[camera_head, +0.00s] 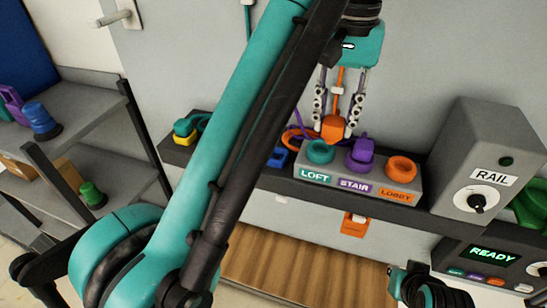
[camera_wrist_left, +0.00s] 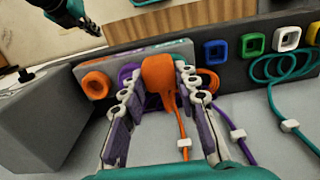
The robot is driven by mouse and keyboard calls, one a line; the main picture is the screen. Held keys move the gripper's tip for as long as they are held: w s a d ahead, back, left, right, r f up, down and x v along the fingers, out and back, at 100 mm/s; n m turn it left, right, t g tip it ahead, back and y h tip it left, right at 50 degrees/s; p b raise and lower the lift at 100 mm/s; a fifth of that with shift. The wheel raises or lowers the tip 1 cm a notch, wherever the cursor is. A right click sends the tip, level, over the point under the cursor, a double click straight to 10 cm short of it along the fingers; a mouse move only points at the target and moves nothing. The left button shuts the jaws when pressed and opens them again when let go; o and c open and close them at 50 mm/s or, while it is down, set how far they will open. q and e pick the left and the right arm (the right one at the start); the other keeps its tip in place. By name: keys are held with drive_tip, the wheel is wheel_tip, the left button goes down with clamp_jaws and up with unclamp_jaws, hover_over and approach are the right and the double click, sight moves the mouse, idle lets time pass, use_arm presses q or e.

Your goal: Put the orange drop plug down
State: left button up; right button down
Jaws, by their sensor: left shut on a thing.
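My left gripper (camera_head: 336,122) is shut on the orange drop plug (camera_head: 333,129), behind the grey panel (camera_head: 349,185). The plug also shows between the fingers of my left gripper (camera_wrist_left: 155,80) in the left wrist view (camera_wrist_left: 160,72), its orange cord trailing back past a white tag. Along the panel are a teal ring (camera_head: 320,151) above LOFT, a purple plug (camera_head: 361,153) above STAIR and an orange ring (camera_head: 401,168) above LOBBY. Whether the orange plug touches anything beneath is unclear. My right gripper (camera_head: 420,287) is partly in view at the bottom; its fingers are not clear.
A grey RAIL box (camera_head: 487,150) with a knob stands right of the panel. A READY console (camera_head: 490,262) sits below it. Coloured square pieces, including a green one (camera_wrist_left: 254,44), and a coiled teal cord (camera_wrist_left: 285,66) lie along the dark shelf (camera_head: 270,183).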

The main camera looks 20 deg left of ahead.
use_arm(q)
drive_tip(key=w+a+f, duration=0.1)
drive_tip(key=a+f, duration=0.1)
drive_tip(key=a, duration=0.1)
drive_tip(key=w+a+f, duration=0.2)
drive_tip(key=a, duration=0.2)
drive_tip(key=w+a+f, duration=0.1)
drive_tip(key=a+f, duration=0.1)
drive_tip(key=a, duration=0.2)
drive_tip(key=shift+w+f, duration=0.25)
drive_tip(key=shift+a+f, duration=0.1)
drive_tip(key=shift+f, duration=0.15)
wheel_tip(320, 180, down, 3)
drive_tip(key=shift+a+f, duration=0.1)
drive_tip(key=shift+f, duration=0.25)
use_arm(e)
drive_tip(key=shift+a, duration=0.45)
